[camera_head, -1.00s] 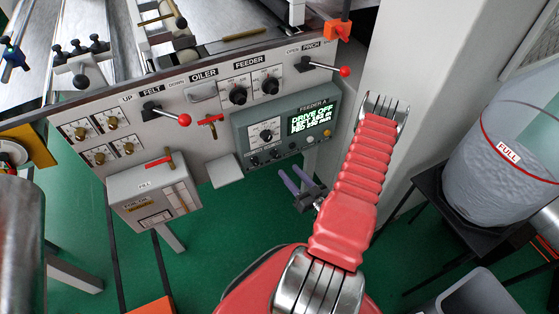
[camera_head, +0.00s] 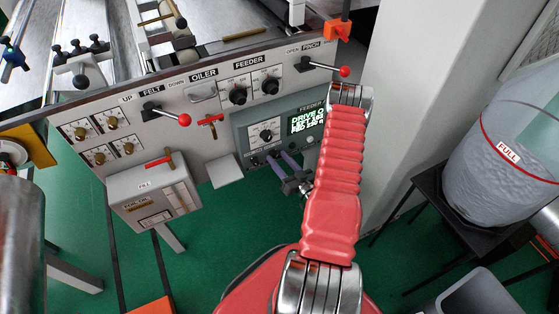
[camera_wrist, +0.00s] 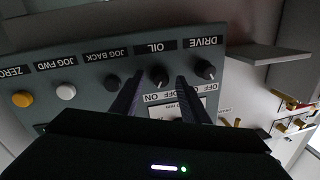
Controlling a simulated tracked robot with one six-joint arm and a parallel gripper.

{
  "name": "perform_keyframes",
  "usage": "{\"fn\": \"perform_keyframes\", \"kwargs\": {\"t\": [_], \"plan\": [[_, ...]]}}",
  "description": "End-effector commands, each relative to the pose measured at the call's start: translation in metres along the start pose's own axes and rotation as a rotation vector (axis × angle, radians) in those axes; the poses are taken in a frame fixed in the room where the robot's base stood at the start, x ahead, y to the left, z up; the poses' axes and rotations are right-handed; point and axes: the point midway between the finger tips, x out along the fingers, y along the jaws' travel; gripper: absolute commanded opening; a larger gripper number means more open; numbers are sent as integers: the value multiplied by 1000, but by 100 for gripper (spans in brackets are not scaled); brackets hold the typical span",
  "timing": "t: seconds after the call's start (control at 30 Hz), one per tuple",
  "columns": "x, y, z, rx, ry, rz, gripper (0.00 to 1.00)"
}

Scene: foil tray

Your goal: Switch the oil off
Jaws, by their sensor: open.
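The oil knob (camera_wrist: 158,77) is a small black rotary knob under the OIL label, which reads upside down in the wrist view. OFF and ON are printed beside the knobs; I cannot read which way the oil knob points. My gripper (camera_wrist: 160,80) is open, with its two dark fingers on either side of the oil knob in the wrist view. I cannot tell whether they touch it. In the head view my gripper (camera_head: 278,155) has purple fingers at the lower edge of the feeder control box (camera_head: 243,138), and they partly hide the knobs there.
The drive knob (camera_wrist: 205,69) and jog back knob (camera_wrist: 112,82) flank the oil knob closely. A white button (camera_wrist: 65,91) and yellow button (camera_wrist: 22,99) lie farther along. A red-tipped pinch lever (camera_head: 345,72) is above my arm, and a grey ledge (camera_head: 224,171) is left of the gripper.

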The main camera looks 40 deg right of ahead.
Motion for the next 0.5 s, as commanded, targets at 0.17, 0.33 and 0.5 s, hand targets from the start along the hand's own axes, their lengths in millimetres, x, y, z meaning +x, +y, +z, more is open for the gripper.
{"fn": "perform_keyframes", "kwargs": {"t": [0.17, 0.33, 0.5], "plan": [[0, 0, 0, 0, 0, 0, 33], [0, 0, 0, 0, 0, 0, 21], [0, 0, 0, 0, 0, 0, 9]]}}
